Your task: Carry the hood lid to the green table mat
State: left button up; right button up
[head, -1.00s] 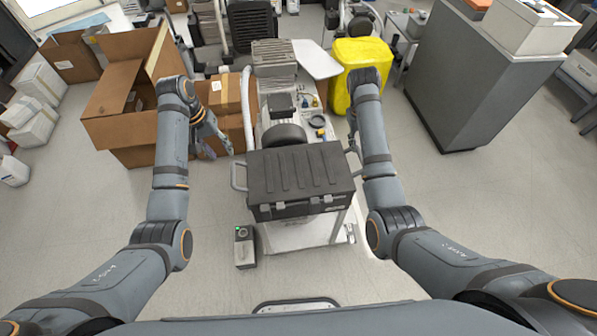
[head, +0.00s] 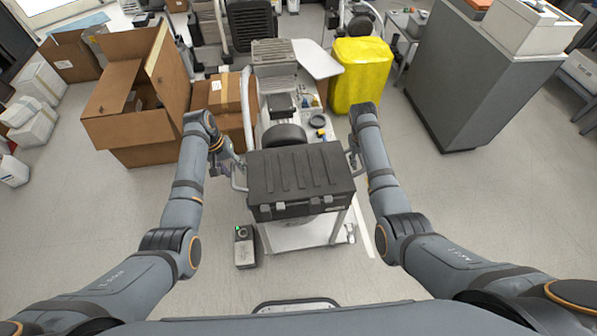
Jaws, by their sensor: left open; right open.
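The hood lid (head: 300,178) is a black, ribbed box-like cover with latches on its front and a grey handle on each side. It sits on a white cart-like stand. My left gripper (head: 236,166) is open beside the lid's left handle (head: 239,178). My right gripper (head: 352,160) is at the lid's right handle, partly hidden behind my forearm. I cannot tell whether either gripper touches its handle. I see no green table mat in this view.
Behind the lid are a dark round part (head: 285,135) and a grey finned unit (head: 274,57). Open cardboard boxes (head: 130,127) stand left, a yellow bin (head: 357,75) and grey cabinet (head: 475,75) right. A small grey device (head: 244,247) is on the floor. Front floor is mostly clear.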

pick_arm(q)
grip_shut()
pick_arm(e)
grip_shut()
pick_arm(q)
jog(key=shift+w+r, duration=0.1)
jog(key=shift+r, duration=0.05)
pick_arm(e)
jog(key=shift+w+r, duration=0.1)
